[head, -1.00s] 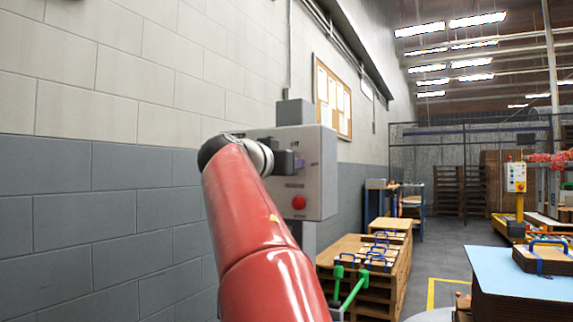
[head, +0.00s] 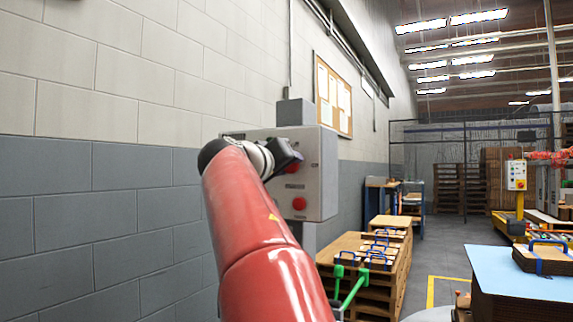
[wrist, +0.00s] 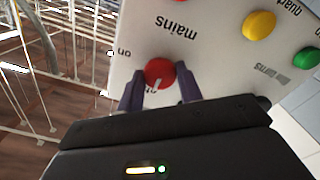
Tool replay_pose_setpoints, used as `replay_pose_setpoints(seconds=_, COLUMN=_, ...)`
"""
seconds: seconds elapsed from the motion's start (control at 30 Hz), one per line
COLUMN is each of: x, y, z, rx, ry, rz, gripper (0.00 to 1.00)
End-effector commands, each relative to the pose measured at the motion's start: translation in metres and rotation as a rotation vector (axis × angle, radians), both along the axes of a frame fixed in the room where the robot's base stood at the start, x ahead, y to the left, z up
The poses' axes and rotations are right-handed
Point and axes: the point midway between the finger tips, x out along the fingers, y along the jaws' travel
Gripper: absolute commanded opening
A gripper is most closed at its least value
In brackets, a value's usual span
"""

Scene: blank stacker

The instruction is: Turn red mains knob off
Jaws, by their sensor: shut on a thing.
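The red mains knob (wrist: 158,73) sits on the grey panel of a control box (head: 318,150), under the upside-down word "mains" in the wrist view. My gripper (wrist: 160,88) has its two dark fingers on either side of the knob and is shut on it. A pale pointer mark on the knob points down in the wrist view, toward a label that is partly hidden. The word "on" stands to the knob's upper left. In the head view my gripper (head: 287,156) is tilted in front of the panel, and a bit of red knob (head: 293,168) shows beside it.
A second red button (head: 299,203) is lower on the panel. A yellow knob (wrist: 259,25) and a green knob (wrist: 307,57) are off to the right in the wrist view. A block wall (head: 110,200) runs along the left. A pallet stack (head: 365,265) stands at lower right.

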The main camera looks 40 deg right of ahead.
Motion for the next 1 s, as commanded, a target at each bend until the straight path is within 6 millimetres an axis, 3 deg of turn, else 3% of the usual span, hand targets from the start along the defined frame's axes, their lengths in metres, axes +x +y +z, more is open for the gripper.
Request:
replay_pose_setpoints(seconds=0.47, x=0.0004, y=0.0001, z=-0.0005, rx=-0.005, ry=0.013, rz=0.001, gripper=0.13)
replay_pose_setpoints(seconds=0.5, x=0.0004, y=0.0001, z=-0.0005, rx=-0.005, ry=0.013, rz=0.001, gripper=0.41)
replay_pose_setpoints(seconds=0.63, x=0.0003, y=0.0002, z=-0.0004, rx=-0.004, ry=0.012, rz=0.001, gripper=0.57)
replay_pose_setpoints(seconds=1.0, x=-0.0022, y=0.0074, z=-0.0007, rx=-0.005, ry=0.01, rz=0.003, gripper=0.57)
